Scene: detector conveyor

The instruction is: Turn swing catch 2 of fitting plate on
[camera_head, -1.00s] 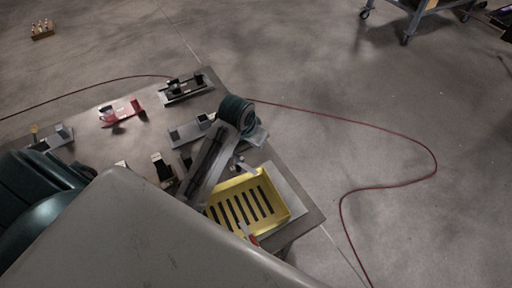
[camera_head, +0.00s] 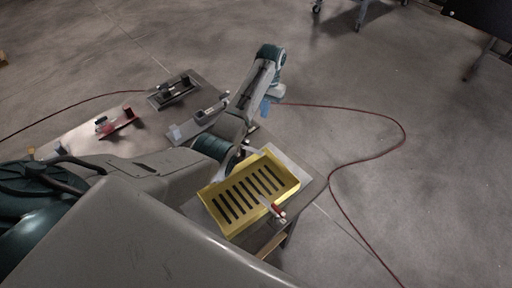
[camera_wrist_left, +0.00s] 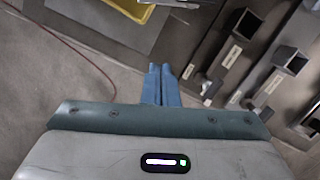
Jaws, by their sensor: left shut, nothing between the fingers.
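My left gripper (camera_head: 265,108) hangs past the table's right edge, beyond the grey plate. Its blue fingers are closed together and empty in the left wrist view (camera_wrist_left: 161,84). A grey plate (camera_head: 198,123) with raised parts lies on the table left of the gripper, apart from it. In the left wrist view, plates with square upright blocks (camera_wrist_left: 290,60) and small white labels (camera_wrist_left: 230,57) lie right of the fingers. The labels are too small to read, so I cannot tell which plate is the fitting plate or how swing catch 2 stands. My right gripper is not in view.
A yellow slotted tray (camera_head: 290,181) stands at the table's near right corner; a red-and-white piece (camera_head: 278,210) is at its near edge. A dark plate (camera_head: 160,103) and a red fixture (camera_head: 118,123) lie farther left. A red cable (camera_head: 404,140) runs over the floor.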

